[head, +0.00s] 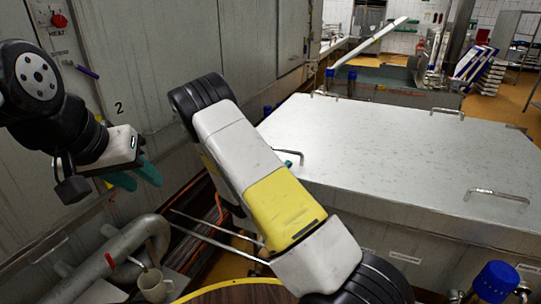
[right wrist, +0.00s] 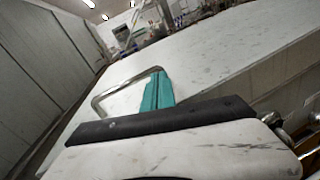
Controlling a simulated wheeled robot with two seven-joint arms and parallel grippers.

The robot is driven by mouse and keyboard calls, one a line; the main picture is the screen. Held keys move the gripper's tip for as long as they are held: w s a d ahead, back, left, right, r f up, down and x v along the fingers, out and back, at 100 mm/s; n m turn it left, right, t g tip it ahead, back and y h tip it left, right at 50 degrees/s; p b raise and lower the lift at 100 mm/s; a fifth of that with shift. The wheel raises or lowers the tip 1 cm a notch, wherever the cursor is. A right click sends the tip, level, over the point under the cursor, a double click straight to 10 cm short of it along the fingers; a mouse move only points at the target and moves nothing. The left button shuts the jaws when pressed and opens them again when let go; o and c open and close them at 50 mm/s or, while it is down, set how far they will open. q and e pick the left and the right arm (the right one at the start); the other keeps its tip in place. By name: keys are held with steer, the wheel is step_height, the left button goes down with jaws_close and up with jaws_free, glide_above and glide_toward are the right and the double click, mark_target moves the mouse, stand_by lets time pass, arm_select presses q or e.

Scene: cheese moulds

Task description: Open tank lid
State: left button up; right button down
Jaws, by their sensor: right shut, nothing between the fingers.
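The tank lid (head: 400,140) is a large, flat, pale metal cover lying level on the tank, with several bent-bar handles. One handle (head: 300,154) is on its near left edge; it also shows in the right wrist view (right wrist: 98,97). My right gripper (right wrist: 157,92) has its teal fingers together and empty, beside the right end of that handle's bar. In the head view only a bit of teal fingertip (head: 290,157) shows there; my right arm hides the rest. My left gripper (head: 136,178) hangs at the left, away from the lid, its teal fingers apart and empty.
A grey cabinet wall (head: 150,60) stands close on the left. Another handle (head: 497,195) is on the lid's right. A blue-capped fitting (head: 497,281) stands at lower right. The lid's top is clear.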

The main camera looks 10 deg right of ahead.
steer(key=w+a+f+n+t+y, duration=0.3)
steer(key=a+f+n, duration=0.1)
steer(key=a+n, duration=0.1)
steer(key=x, duration=0.9)
steer(key=shift+w+d, duration=0.25)
steer(key=shift+w, duration=0.1)
